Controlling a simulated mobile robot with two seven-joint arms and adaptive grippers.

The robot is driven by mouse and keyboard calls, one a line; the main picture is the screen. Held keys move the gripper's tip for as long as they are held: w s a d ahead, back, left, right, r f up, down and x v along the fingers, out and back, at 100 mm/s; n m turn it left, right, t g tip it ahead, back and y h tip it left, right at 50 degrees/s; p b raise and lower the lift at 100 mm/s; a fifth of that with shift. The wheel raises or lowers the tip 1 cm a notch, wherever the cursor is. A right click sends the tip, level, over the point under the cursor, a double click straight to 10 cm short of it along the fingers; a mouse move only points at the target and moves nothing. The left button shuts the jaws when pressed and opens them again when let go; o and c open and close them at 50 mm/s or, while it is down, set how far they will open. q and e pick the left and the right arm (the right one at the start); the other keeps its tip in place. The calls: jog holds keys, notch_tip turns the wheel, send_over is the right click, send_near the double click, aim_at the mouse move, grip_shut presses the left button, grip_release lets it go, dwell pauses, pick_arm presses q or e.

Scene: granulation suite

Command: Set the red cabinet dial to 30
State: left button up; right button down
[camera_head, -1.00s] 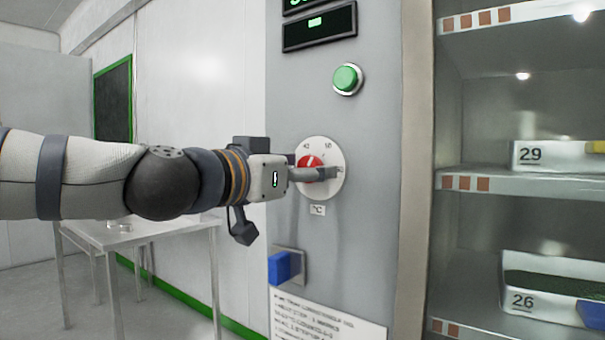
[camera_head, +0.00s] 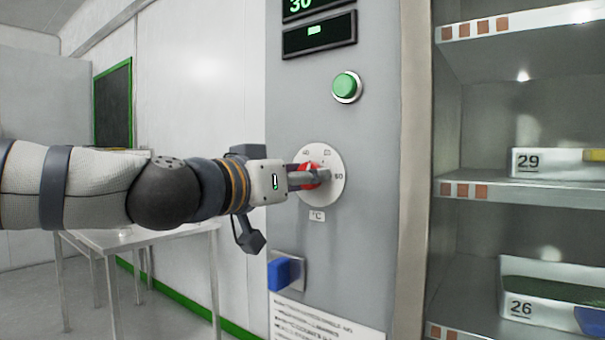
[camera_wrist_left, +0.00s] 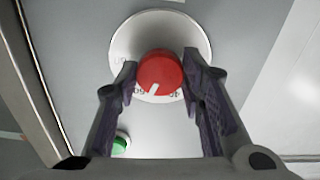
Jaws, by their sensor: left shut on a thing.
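The red dial (camera_head: 309,169) sits on a round white scale plate (camera_head: 333,187) on the grey cabinet front. My left gripper (camera_head: 311,177) reaches in from the left and is at the dial, partly hiding it. In the left wrist view the red dial (camera_wrist_left: 160,72) with its white pointer mark lies between the two fingers of my left gripper (camera_wrist_left: 160,78), one on each side. The scale plate (camera_wrist_left: 125,45) shows behind it. The upper display (camera_head: 303,5) reads 30 in green, cut by the picture's top edge. My right gripper is not in view.
A green button (camera_head: 346,84) is above the dial and a blue switch (camera_head: 281,271) below it. Open shelves with trays marked 29 (camera_head: 540,162) and 26 (camera_head: 535,309) stand to the right. A white table (camera_head: 150,236) is at the left.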

pick_arm(q)
jog(key=n+p, duration=0.3)
jog(key=n, duration=1.9)
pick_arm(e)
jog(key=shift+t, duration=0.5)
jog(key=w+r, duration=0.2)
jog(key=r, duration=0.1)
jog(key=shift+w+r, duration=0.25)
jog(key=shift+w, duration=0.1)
pick_arm(q)
jog(key=o, duration=1.1)
jog(key=shift+o, duration=0.2)
jog(key=v, duration=1.2)
